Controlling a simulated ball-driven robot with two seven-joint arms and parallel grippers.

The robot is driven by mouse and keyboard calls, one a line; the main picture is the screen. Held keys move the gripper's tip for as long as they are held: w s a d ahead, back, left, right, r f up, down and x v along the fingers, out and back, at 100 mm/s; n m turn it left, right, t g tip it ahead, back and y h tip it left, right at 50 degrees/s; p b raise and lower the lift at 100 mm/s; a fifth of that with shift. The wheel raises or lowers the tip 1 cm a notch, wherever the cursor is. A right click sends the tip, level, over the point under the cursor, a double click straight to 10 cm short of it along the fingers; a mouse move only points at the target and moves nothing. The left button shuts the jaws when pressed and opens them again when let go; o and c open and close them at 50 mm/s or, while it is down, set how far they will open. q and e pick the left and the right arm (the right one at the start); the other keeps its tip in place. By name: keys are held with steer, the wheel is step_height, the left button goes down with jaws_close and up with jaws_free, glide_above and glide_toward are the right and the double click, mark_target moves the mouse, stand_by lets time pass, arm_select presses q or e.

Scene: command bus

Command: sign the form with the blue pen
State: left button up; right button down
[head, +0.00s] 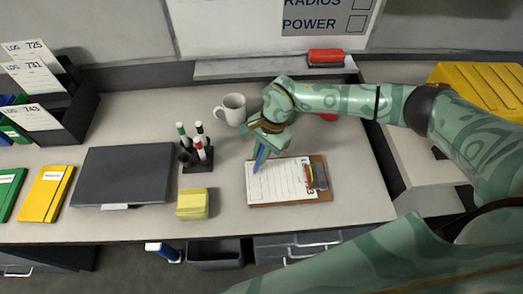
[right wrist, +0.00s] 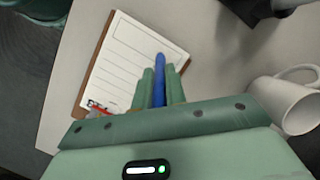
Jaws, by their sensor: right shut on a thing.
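My right gripper (head: 262,150) is shut on the blue pen (head: 258,162), which points down over the upper left part of the form (head: 280,186). In the right wrist view the pen (right wrist: 158,75) stands out between the two green fingers of the gripper (right wrist: 158,92). The form (right wrist: 122,62) is a white lined sheet on a brown clipboard (head: 322,168), with a clip at its right end in the head view. I cannot tell whether the pen's tip touches the paper. My left gripper is not in view.
A white mug (head: 232,108) stands just behind my right gripper. To the left are a marker holder (head: 198,164), yellow sticky notes (head: 192,204) and a dark closed laptop-like slab (head: 122,174). A red eraser (head: 325,57) lies on the back ledge. Bare desk surrounds the clipboard.

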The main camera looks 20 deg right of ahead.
steer(key=shift+s+a, duration=0.2)
steer(key=shift+s, duration=0.05)
stand_by(0.4)
steer(key=shift+s+d+p, duration=0.15)
steer(key=shift+s+p, duration=0.5)
steer(key=shift+p, duration=0.15)
stand_by(0.6)
steer(key=shift+s+a+p, duration=0.4)
steer(key=shift+s+a, duration=0.05)
steer(key=shift+s, duration=0.1)
stand_by(0.8)
steer(key=shift+s+d+p, duration=0.1)
steer(key=shift+s+p, duration=0.5)
steer(key=shift+s, duration=0.05)
stand_by(0.7)
steer(key=shift+s+a+p, duration=0.4)
steer(key=shift+s, duration=0.1)
stand_by(1.0)
steer(key=shift+r+p, duration=1.95)
steer(key=shift+r, duration=0.6)
